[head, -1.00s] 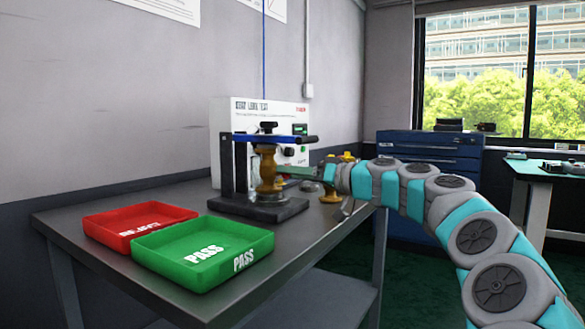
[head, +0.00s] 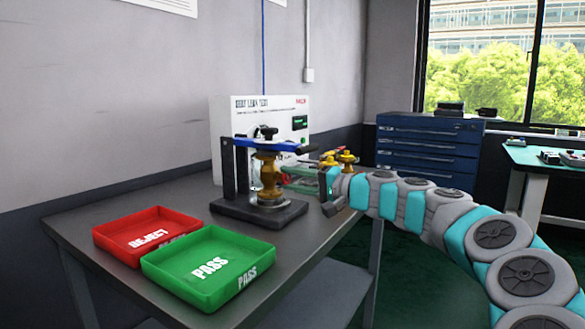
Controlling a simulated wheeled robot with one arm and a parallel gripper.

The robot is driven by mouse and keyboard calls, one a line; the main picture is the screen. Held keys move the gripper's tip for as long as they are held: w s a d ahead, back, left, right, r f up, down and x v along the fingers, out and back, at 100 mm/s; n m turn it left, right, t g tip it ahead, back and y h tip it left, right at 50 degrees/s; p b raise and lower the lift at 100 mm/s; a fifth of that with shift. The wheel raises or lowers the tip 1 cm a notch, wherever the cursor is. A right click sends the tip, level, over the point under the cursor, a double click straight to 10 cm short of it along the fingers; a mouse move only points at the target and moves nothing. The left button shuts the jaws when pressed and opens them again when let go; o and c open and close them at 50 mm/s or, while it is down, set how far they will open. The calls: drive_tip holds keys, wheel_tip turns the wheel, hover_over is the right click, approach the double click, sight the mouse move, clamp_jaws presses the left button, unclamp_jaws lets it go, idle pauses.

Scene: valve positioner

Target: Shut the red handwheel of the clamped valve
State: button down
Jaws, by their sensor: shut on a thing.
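The brass valve (head: 267,168) stands upright in the clamp fixture on the bench, under the clamp's blue bar (head: 299,147). A small part of the red handwheel (head: 285,178) shows on the valve's right side. My gripper (head: 291,177) reaches in from the right, level with the valve body, and is shut on the red handwheel. Its greenish fingers cover most of the wheel, so the wheel's turned position cannot be seen.
The black fixture base (head: 258,212) sits on the grey bench (head: 85,238). A red REJECT tray (head: 110,229) and a green PASS tray (head: 215,290) lie at the front left. A white leak-test box (head: 225,120) stands behind. More brass valves (head: 345,158) stand behind my wrist.

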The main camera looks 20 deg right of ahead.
drive_tip(key=m+p, duration=0.3)
drive_tip(key=shift+r+m, duration=0.15)
drive_tip(key=shift+m, duration=0.25)
drive_tip(key=m+p, duration=0.1)
drive_tip(key=m, duration=0.2)
drive_tip(key=shift+m, duration=0.3)
drive_tip(key=m, duration=0.4)
drive_tip(key=shift+f, duration=0.2)
drive_tip(key=m, duration=0.4)
drive_tip(key=shift+m, duration=0.3)
drive_tip(key=shift+c, duration=2.2)
unclamp_jaws()
